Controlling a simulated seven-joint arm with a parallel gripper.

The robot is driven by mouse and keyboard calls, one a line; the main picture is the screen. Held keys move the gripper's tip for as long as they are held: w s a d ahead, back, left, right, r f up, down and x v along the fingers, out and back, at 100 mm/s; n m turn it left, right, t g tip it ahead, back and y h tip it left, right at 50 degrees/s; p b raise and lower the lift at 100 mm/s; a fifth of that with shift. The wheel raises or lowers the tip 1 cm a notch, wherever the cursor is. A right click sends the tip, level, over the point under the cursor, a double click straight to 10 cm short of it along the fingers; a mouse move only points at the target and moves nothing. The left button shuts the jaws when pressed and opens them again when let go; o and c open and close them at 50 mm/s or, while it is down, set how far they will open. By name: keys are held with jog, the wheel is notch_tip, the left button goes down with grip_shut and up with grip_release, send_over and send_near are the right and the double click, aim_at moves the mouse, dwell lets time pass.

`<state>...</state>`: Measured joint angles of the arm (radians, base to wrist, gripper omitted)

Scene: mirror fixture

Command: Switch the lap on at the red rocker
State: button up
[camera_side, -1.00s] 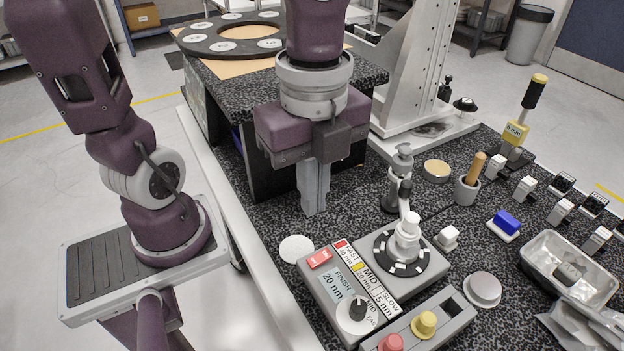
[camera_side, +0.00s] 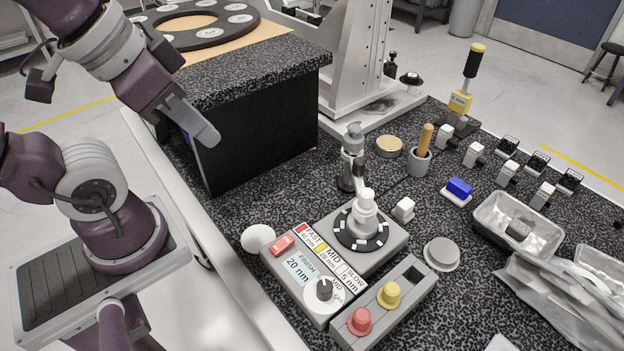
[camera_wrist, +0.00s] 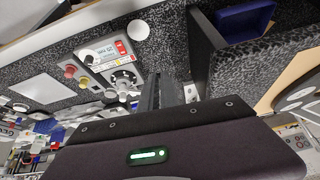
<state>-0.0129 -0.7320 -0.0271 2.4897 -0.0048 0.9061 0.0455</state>
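The red rocker (camera_side: 282,244) sits at the upper left corner of the grey lap control box (camera_side: 318,311), beside a strip marked FAST, MID and SLOW. It also shows as a small red patch in the wrist view (camera_wrist: 120,47). The lap's round dark plate (camera_side: 361,229) with a white stacked piece on top is on the same box. My gripper (camera_side: 207,137) is tilted in the air at upper left, well away from the rocker and in front of the black block. Its fingers (camera_wrist: 165,92) look closed together with nothing between them.
A black dial (camera_side: 324,288) sits low on the box. A grey unit with a red knob (camera_side: 360,320) and yellow knob (camera_side: 389,293) stands beside it. A white disc (camera_side: 258,238) lies left of the rocker. A metal post (camera_side: 352,160) stands behind. The speckled black block (camera_side: 265,120) is tall.

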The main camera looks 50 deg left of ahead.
jog(key=o, duration=0.6)
jog(key=w+d+f+g, duration=0.2)
jog(key=d+f, duration=0.1)
jog(key=w+d+f+g, duration=0.1)
jog(key=d, duration=0.1)
jog(key=shift+f, duration=0.3)
jog(key=g, duration=0.2)
send_over(274, 249)
jog(key=shift+n, duration=0.3)
notch_tip(274, 249, down, 5)
jog(key=shift+f, duration=0.1)
notch_tip(274, 249, down, 7)
jog(key=shift+r, duration=0.2)
jog(key=shift+f, duration=0.3)
grip_shut()
